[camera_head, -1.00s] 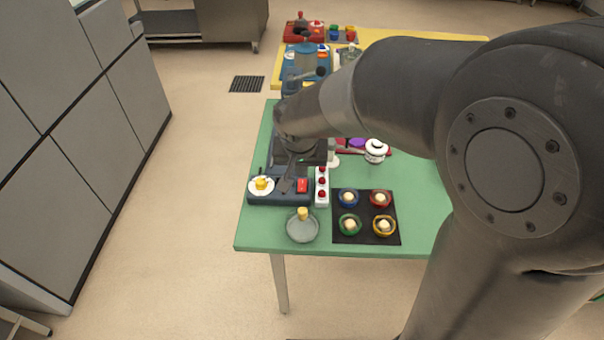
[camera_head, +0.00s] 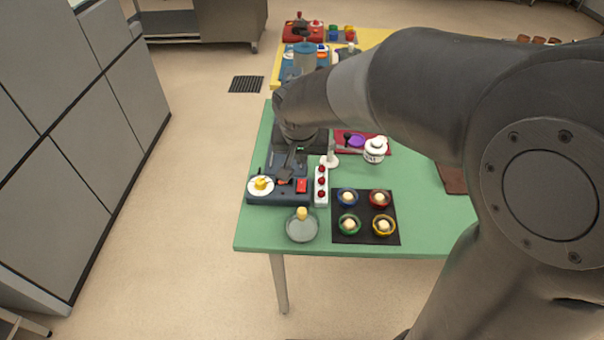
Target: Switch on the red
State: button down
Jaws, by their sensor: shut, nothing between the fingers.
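A dark blue box (camera_head: 265,198) lies at the left front of the green table. A red rocker switch (camera_head: 302,185) is on its right part. A second small patch of red (camera_head: 282,181) shows beside my fingertips, partly hidden by them. A yellow knob on a white dial (camera_head: 261,185) is on the box's left. My gripper (camera_head: 286,177) is shut and empty, pointing down over the box, left of the red rocker switch. I cannot tell whether its tips touch the box. Another red device (camera_head: 303,32) stands on the far yellow table.
A white strip with red buttons (camera_head: 321,185) is right of the box. A glass flask (camera_head: 302,226) stands in front. A black mat (camera_head: 350,237) holds several coloured bowls. A white jar (camera_head: 375,149) stands behind, right. My arm covers much of the table's right side.

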aim_at(303, 183)
jog(key=x, duration=1.4)
jog(key=shift+f, duration=0.1)
jog(key=shift+w+d+f+g, duration=0.1)
jog(key=shift+w+g, duration=0.05)
jog(key=shift+g, duration=0.15)
jog(key=shift+s, duration=0.2)
